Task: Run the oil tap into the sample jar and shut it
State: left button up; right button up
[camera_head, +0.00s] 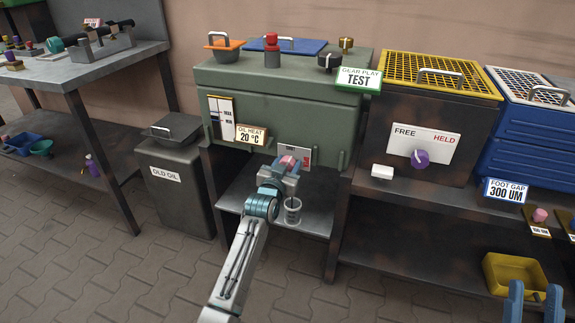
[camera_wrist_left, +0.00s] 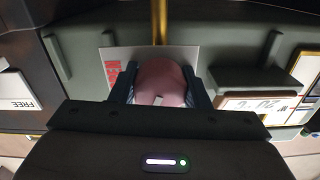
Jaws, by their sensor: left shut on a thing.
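The tap's pink knob (camera_wrist_left: 162,83) sits in front of a white plate with red lettering (camera_wrist_left: 150,60) on the green gearbox housing (camera_head: 290,105). My left gripper (camera_head: 289,163) is shut on the knob, with one finger on each side of it in the wrist view. A thin golden vertical strip (camera_wrist_left: 159,22) shows beyond the knob; I cannot tell whether it is oil or a brass part. The clear sample jar (camera_head: 293,212) stands upright on the shelf below the tap; its fill level is too small to read. My right gripper (camera_head: 533,302) is open and empty at the lower right.
An oil heat sign (camera_head: 251,135) reads 20 °C beside a level gauge (camera_head: 221,115). A dark old oil bin (camera_head: 178,185) stands left. A FREE/HELD panel (camera_head: 424,143) is to the right. A yellow bin (camera_head: 513,275) lies near my right gripper. The shelf (camera_head: 318,222) around the jar is clear.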

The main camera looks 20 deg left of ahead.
pick_arm(q)
jog(key=shift+r+n+p, duration=0.1)
jog(key=shift+n+p, duration=0.4)
jog(key=shift+p, duration=0.3)
jog(key=shift+n+p, duration=0.5)
jog(key=shift+p, duration=0.05)
pick_arm(e)
notch_tip(320, 180, down, 12)
jog(key=w+m+g+h, duration=0.2)
jog(key=g, duration=0.6)
pick_arm(q)
jog(key=shift+n+p, duration=0.4)
jog(key=shift+p, duration=0.15)
jog(key=shift+n+p, duration=0.75)
jog(key=shift+n, duration=0.05)
pick_arm(e)
jog(key=s+a+f+g+y, duration=0.1)
jog(key=s+f+g, duration=0.7)
jog(key=f, duration=0.4)
jog(key=shift+s+a+f+g, duration=0.25)
jog(key=shift+s+a+g, duration=0.15)
jog(key=shift+g, duration=0.1)
pick_arm(q)
jog(key=o, duration=1)
jog(key=shift+s, duration=0.1)
